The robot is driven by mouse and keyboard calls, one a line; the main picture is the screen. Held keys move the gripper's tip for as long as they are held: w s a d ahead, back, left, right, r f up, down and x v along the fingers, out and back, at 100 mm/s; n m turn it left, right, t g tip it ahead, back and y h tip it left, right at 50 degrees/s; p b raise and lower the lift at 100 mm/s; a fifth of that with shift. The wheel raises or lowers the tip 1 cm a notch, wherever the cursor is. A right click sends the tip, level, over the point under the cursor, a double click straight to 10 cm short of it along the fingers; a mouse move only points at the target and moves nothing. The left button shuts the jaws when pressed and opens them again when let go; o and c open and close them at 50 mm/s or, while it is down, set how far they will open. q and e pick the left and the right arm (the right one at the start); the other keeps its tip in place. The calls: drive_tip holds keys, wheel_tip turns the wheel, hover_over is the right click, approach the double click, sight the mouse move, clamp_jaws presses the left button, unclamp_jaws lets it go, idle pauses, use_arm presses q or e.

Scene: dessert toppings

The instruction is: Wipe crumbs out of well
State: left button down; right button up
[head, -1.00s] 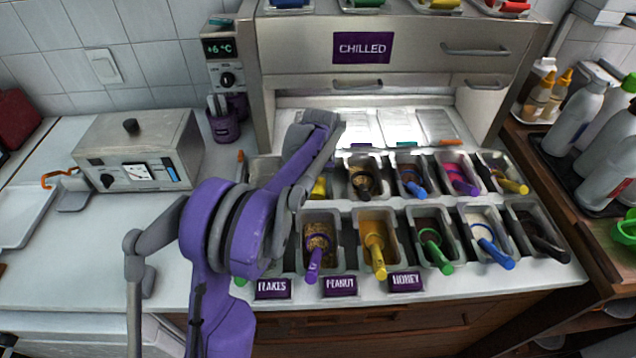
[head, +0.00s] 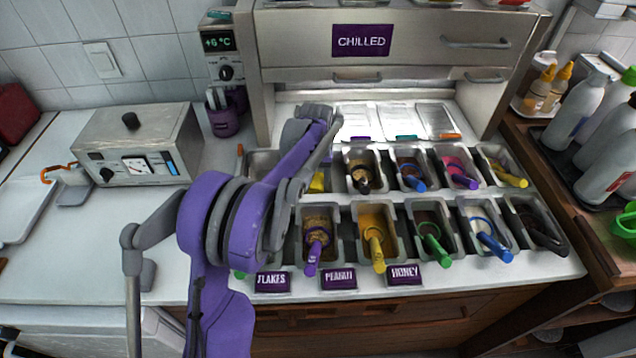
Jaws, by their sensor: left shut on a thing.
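My left arm reaches from the lower left over the left end of the topping wells. Its wrist is above the back row, and the left gripper (head: 318,168) points down there, mostly covered by my own arm. A small yellow piece (head: 318,183), like a sponge or cloth, shows at the gripper's end, low in a back-row well. The gripper is shut on it. The arm hides most of that well, and I cannot make out crumbs in it. My right gripper is not in view.
The chilled cabinet (head: 290,45) rises behind. A metal appliance (head: 140,145) stands left; the counter before it (head: 80,260) is clear.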

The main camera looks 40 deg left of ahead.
use_arm(q)
drive_tip(key=shift+r, duration=0.15)
wheel_tip(320, 180, up, 13)
drive_tip(key=p, duration=0.8)
drive_tip(key=shift+s+a+f, duration=0.1)
drive_tip(key=shift+f, duration=0.1)
